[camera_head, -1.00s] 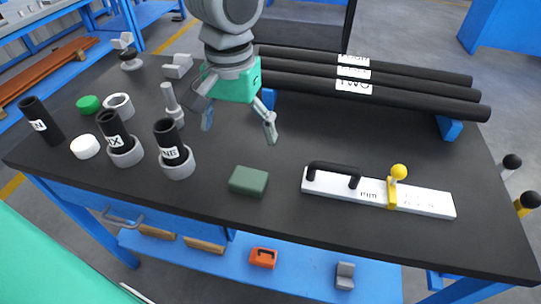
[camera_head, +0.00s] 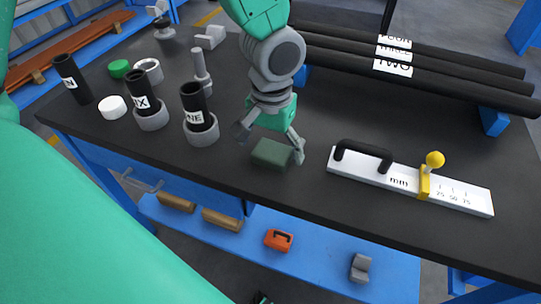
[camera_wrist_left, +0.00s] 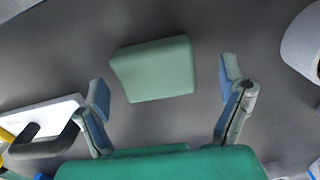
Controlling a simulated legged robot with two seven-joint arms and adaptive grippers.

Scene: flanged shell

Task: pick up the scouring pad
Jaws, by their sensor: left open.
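The scouring pad (camera_head: 272,153) is a dark green block lying flat on the black tabletop near its front edge. In the left wrist view the pad (camera_wrist_left: 153,70) lies ahead of the fingertips, roughly between their lines, with bare table around it. My left gripper (camera_head: 270,142) is over the pad with its fingers spread wide, one to each side. In the left wrist view the gripper (camera_wrist_left: 166,84) is open and empty, and neither finger visibly touches the pad. My right gripper is not in view.
A white mm gauge (camera_head: 455,196) with a black handle and yellow knob lies right of the pad. Black tubes in grey rings (camera_head: 202,137) stand to its left. Long black tubes (camera_head: 455,80) lie behind. A blue shelf (camera_head: 330,262) is below.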

